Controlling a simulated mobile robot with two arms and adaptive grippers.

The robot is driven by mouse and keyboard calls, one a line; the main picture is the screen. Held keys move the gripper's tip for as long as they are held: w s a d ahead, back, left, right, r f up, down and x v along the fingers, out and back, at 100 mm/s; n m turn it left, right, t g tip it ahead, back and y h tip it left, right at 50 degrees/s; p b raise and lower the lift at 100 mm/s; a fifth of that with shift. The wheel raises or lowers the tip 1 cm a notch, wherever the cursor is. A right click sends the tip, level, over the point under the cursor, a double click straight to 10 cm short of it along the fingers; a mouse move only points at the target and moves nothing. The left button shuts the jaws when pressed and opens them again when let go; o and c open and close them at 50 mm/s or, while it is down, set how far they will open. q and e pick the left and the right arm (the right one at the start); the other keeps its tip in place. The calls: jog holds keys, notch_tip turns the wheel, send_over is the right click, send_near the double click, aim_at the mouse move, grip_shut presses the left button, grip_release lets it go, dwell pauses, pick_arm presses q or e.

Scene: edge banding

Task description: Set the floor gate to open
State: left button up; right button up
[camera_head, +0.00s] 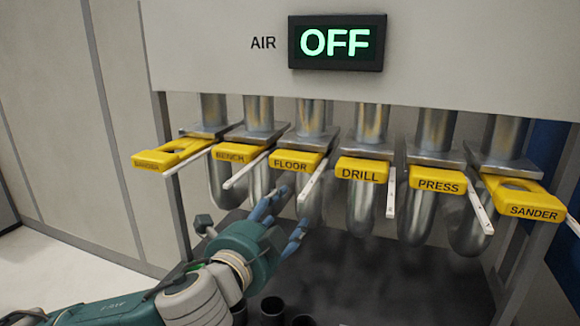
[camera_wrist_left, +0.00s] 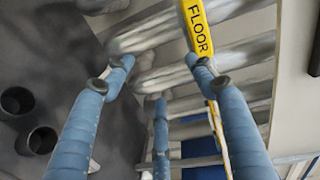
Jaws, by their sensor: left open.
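The floor gate is a yellow plate labelled FLOOR (camera_head: 294,162), third from the left in a row of labelled gates under metal pipes. It looks pushed in, with no hole showing. Its label also shows at the top of the left wrist view (camera_wrist_left: 199,30). A pale bar (camera_head: 312,181) slants down at its right side. My left gripper (camera_head: 286,214) is open and empty, just below and in front of the floor gate. In the wrist view its blue fingers (camera_wrist_left: 160,75) are spread, one fingertip appearing close to the yellow plate; contact cannot be told. My right gripper is out of view.
BENCH (camera_head: 233,153) and DRILL (camera_head: 361,171) gates flank it, with PRESS (camera_head: 440,184) beyond. The far-left gate (camera_head: 168,154) and SANDER (camera_head: 528,204) show holes. The AIR display (camera_head: 336,42) reads OFF. Dark cups (camera_head: 271,309) stand below.

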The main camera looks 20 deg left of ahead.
pick_arm(q)
jog(key=m+t, duration=0.1)
send_near(290, 169)
jog(key=w+p, duration=0.1)
jog(key=w, duration=0.5)
jog(key=w+p, duration=0.1)
jog(key=w, duration=0.2)
jog(key=shift+w+d+p, duration=0.3)
jog(key=shift+w, duration=0.1)
jog(key=shift+w+f, duration=0.15)
jog(key=shift+w, duration=0.3)
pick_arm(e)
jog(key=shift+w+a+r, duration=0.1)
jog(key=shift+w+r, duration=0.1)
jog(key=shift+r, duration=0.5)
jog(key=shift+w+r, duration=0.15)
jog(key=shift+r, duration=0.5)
